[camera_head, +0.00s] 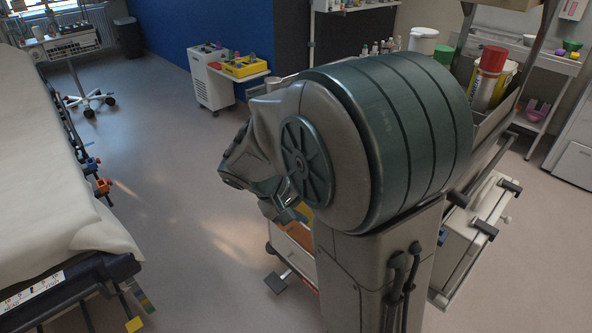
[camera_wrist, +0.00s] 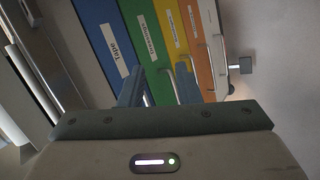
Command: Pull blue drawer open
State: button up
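In the wrist view, the blue drawer (camera_wrist: 98,22) has a white label that reads "Tape". It is one of several coloured drawers in a cart, which appears tilted. My gripper (camera_wrist: 158,88) is in front of the drawer fronts with its two fingers apart. A thin pale bar, perhaps the blue drawer's handle, shows partly between the fingers close to the left one. I cannot tell whether the fingers touch it. The blue drawer looks closed. In the head view, my arm hides the blue drawer and most of the cart front.
Green (camera_wrist: 142,28), yellow (camera_wrist: 172,32) and orange (camera_wrist: 195,45) drawers with handles lie beside the blue one. In the head view, a stretcher (camera_head: 45,170) stands at left and a white cart (camera_head: 212,85) at the back. The floor between stretcher and drawer cart is clear.

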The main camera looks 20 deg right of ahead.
jog(key=w+a+f+n+t+h+b, duration=0.1)
jog(key=w+f+n+t+h+b, duration=0.2)
jog(key=w, duration=0.5)
jog(key=w+a+f+t+h+b, duration=0.15)
jog(key=w+f+h, duration=0.25)
jog(key=w, duration=0.4)
jog(key=shift+t, duration=0.45)
jog(key=p+x, duration=0.1)
jog(key=x, duration=1.3)
jog(key=shift+w+d+r+p, duration=0.1)
jog(key=shift+d+r+p, duration=0.1)
jog(key=shift+p, duration=0.15)
grip_shut()
